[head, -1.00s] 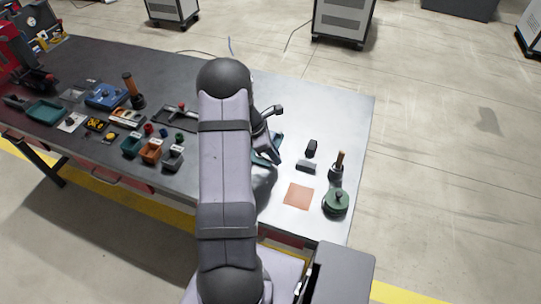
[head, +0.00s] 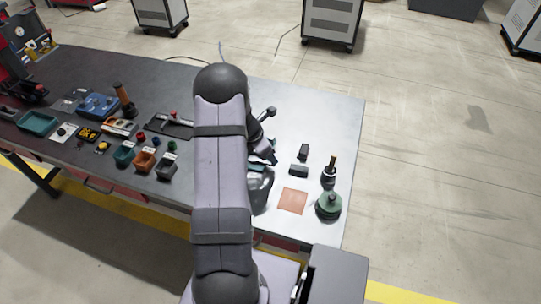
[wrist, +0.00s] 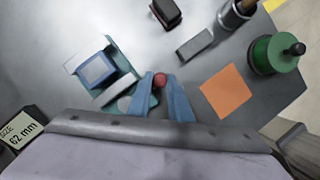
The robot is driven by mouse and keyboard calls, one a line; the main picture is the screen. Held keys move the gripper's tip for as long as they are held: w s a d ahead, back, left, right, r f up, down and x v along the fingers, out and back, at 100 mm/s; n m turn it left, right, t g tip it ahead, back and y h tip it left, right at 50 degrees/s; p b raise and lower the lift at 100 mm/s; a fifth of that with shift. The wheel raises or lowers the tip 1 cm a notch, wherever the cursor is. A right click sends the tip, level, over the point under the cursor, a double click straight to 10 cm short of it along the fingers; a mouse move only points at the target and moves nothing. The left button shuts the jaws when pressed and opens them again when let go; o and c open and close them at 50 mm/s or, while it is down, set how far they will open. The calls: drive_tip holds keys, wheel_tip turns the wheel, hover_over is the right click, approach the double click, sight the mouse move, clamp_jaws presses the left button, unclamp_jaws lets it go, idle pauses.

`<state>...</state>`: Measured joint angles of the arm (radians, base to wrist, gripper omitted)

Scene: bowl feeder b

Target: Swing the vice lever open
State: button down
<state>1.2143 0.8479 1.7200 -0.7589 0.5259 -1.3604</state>
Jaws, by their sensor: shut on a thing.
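In the wrist view a small vice-like fixture with pale jaws (wrist: 120,88) and some teal body lies left of my fingers. A blue block (wrist: 97,69) sits between the jaws. A red round knob (wrist: 160,80), apparently the lever's end, is between the tips of my blue-fingered gripper (wrist: 164,84), which is shut on it. The lever's shaft is mostly hidden by the fingers. In the head view my gripper (head: 266,153) is right of my arm, low over the bench; my arm hides most of the vice there.
Right of my gripper are a dark block (head: 304,151), a grey block (head: 299,171), an orange square (head: 292,201), a wooden-handled tool (head: 330,174) and a green round pot (head: 328,206). Coloured bins (head: 145,161) and other parts lie left of my arm. The bench's far right is clear.

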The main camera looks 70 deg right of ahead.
drive_tip(key=c, duration=1.6)
unclamp_jaws()
drive_tip(key=shift+w+r, duration=0.1)
drive_tip(key=shift+r, duration=0.05)
drive_tip(key=b+v, duration=0.1)
drive_tip(key=v, duration=0.6)
drive_tip(key=shift+b, duration=0.3)
